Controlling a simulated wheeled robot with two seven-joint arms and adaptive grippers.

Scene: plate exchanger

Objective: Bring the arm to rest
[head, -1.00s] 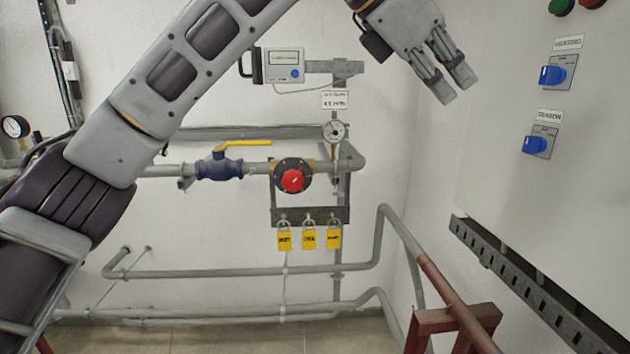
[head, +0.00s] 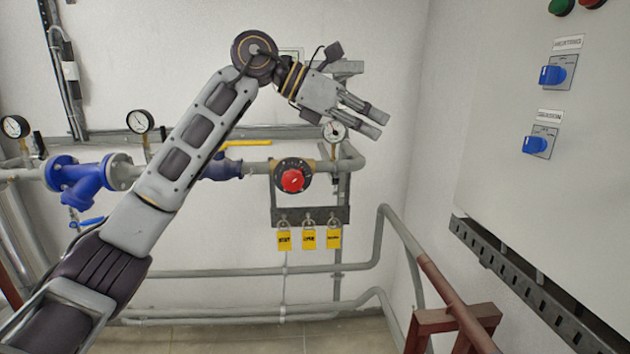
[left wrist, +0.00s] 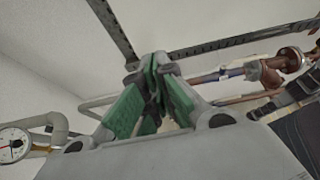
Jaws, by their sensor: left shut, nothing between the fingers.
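My left arm comes in from the lower left in the head view and bends at an elbow in front of the wall. Its left gripper (head: 378,120) points to the right and slightly down, near the small gauge (head: 334,132) on the pipe. The gripper is shut and empty. In the left wrist view its green-padded fingers (left wrist: 155,95) show with nothing held. The arm covers part of the pipework and most of the display unit behind it. My right gripper is not in view.
A red-knobbed valve (head: 292,178) with yellow padlocks (head: 309,238) below it is on the wall. A blue strainer (head: 84,178) is at left. A grey cabinet (head: 575,200) with blue switches (head: 551,75) stands at right. A brown rail (head: 455,300) is at lower right.

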